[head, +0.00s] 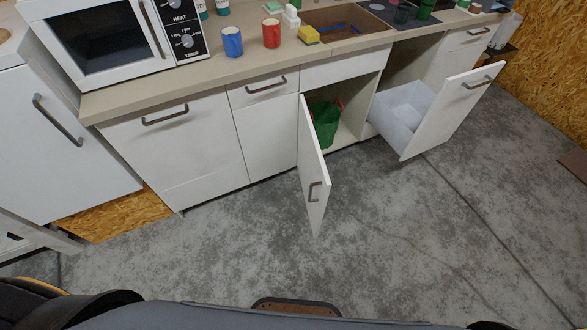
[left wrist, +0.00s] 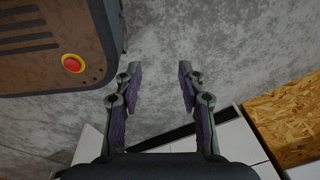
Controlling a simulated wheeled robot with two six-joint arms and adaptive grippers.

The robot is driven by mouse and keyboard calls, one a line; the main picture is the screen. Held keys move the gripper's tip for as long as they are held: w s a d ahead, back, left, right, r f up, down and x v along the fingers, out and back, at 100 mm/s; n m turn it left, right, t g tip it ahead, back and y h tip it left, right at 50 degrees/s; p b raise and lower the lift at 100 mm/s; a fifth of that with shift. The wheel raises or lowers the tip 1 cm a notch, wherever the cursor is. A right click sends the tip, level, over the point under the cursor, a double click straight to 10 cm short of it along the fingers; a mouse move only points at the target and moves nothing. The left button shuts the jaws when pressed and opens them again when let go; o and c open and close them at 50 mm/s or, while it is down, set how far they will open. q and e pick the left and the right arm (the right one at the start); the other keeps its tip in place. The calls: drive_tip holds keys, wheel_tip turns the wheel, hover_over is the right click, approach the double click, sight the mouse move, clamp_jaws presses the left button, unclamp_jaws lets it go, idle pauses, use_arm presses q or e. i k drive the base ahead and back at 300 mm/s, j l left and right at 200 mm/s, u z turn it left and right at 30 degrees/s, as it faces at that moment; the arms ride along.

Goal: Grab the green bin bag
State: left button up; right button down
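The green bin bag (head: 325,125) stands inside the open cabinet under the counter in the head view. Red shows at its upper rim, and its left side is partly hidden behind the open white cabinet door (head: 313,175). My left gripper (left wrist: 158,88) shows in the left wrist view with its two fingers spread wide. It is empty, with only grey floor between the fingers. The bag is not in the left wrist view. Neither gripper shows in the head view, and my right gripper is in no view.
The open cabinet door juts out into the room. A white drawer (head: 455,108) with an open bin box (head: 402,104) is pulled out to its right. The counter (head: 190,84) holds a microwave (head: 110,40), a blue cup (head: 232,42) and a red cup (head: 271,33). The concrete floor (head: 400,230) in front is clear.

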sight(325, 116)
drive_tip(key=i+l+u, duration=0.15)
drive_tip(key=l+u, duration=0.3)
drive_tip(key=l, duration=1.25)
drive_tip(key=k+l+u, duration=0.1)
drive_tip(key=l+u, duration=0.4)
drive_tip(key=l, duration=1.15)
